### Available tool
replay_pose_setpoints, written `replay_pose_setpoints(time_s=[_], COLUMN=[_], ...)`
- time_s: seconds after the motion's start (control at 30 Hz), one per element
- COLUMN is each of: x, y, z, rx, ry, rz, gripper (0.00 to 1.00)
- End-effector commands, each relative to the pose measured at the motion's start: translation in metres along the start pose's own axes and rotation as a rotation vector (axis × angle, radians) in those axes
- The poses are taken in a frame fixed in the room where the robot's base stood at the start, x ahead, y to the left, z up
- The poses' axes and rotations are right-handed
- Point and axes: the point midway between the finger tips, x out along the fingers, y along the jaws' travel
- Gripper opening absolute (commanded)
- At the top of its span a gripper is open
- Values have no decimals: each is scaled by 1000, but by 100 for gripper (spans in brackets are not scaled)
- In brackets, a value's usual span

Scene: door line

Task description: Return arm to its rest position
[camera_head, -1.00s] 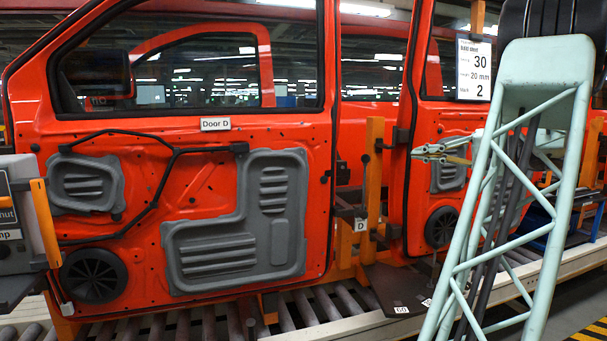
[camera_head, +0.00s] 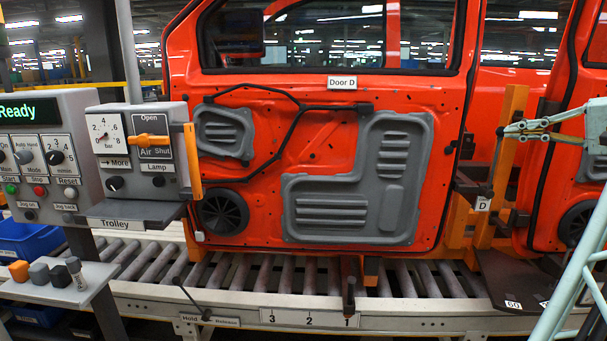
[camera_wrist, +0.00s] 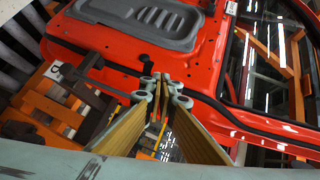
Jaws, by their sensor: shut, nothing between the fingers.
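My gripper (camera_head: 508,130) shows at the right of the head view, by the orange upright post to the right of Door D. Its fingers are together with nothing between them. My pale green arm (camera_head: 585,265) shows at the right edge, mostly out of frame. In the wrist view the gripper (camera_wrist: 163,83) points toward a red door (camera_wrist: 195,70) with a grey pad. I cannot tell whether the fingertips touch anything.
Door D (camera_head: 345,110) stands on a roller conveyor (camera_head: 265,275). An orange post (camera_head: 510,125) with a D tag is close by the gripper. A panel marked Ready (camera_head: 45,150) and a Trolley box (camera_head: 135,150) stand at left, with a small shelf (camera_head: 50,290) below.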

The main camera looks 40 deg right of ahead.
Motion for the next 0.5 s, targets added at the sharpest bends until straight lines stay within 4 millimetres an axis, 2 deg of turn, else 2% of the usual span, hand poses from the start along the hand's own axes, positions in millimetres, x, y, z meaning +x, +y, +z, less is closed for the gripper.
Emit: replay_pose_setpoints(time_s=[0.03,0.2,0.5], x=[15,56,120], y=[-5,-16,-33], z=[10,44,109], rx=[-2,-2,-13], ry=[-25,-105,-237], rz=[9,48,119], gripper=[0,0,0])
